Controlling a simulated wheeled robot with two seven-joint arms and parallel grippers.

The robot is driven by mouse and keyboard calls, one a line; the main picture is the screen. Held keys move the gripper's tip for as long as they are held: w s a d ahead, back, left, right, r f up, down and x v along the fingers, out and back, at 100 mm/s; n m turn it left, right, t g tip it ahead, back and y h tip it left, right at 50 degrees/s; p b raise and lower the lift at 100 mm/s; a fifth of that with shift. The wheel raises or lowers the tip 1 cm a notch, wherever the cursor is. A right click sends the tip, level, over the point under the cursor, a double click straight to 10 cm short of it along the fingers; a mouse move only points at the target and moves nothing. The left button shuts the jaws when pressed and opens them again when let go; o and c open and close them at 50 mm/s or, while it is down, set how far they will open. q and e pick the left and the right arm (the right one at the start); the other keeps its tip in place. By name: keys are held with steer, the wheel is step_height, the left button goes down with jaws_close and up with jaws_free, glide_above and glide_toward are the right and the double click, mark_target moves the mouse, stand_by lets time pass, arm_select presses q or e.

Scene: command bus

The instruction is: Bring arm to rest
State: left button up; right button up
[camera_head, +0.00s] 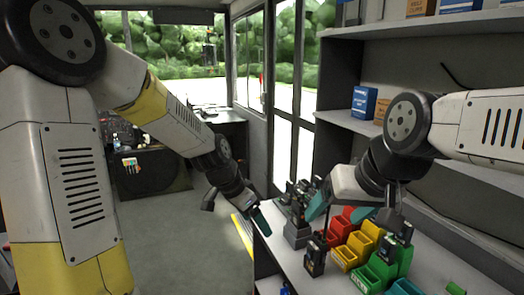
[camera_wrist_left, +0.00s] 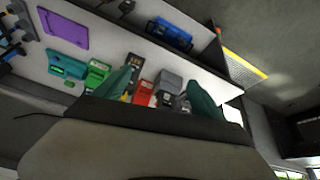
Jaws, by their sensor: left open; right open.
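My left arm comes in from the left, and its left gripper (camera_head: 236,212) hangs over the floor beside the left edge of the worktop. In the left wrist view, the same gripper (camera_wrist_left: 162,95) has its two teal fingers spread, with nothing held. My right arm comes in from the right. Its right gripper (camera_head: 340,211) is open above the bins on the worktop, with teal fingertips apart. I see nothing held in it, though its fingers partly hide the things behind.
The worktop (camera_head: 266,262) carries red bins (camera_head: 341,226), yellow bins (camera_head: 345,257), green bins (camera_head: 367,277) and a black radio (camera_head: 315,257). A shelf (camera_head: 350,117) with boxes stands above it. The grey floor (camera_head: 180,240) in the aisle is clear.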

arm_select(q)
steer(key=s+a+r+n+t+y, duration=0.1)
steer(key=s+a+r+n, duration=0.4)
steer(key=s+a+r, duration=0.1)
steer(key=s+a+r+n+t+y, duration=0.1)
steer(key=s+a+r+n+t, duration=0.1)
steer(key=s+a+r+n, duration=0.3)
steer(key=s+a+r, duration=0.1)
steer(key=s+r, duration=0.2)
steer(key=s, duration=0.3)
steer(key=shift+s+r+t, duration=0.2)
steer(key=shift+r+t, duration=0.05)
steer(key=shift+t, duration=0.05)
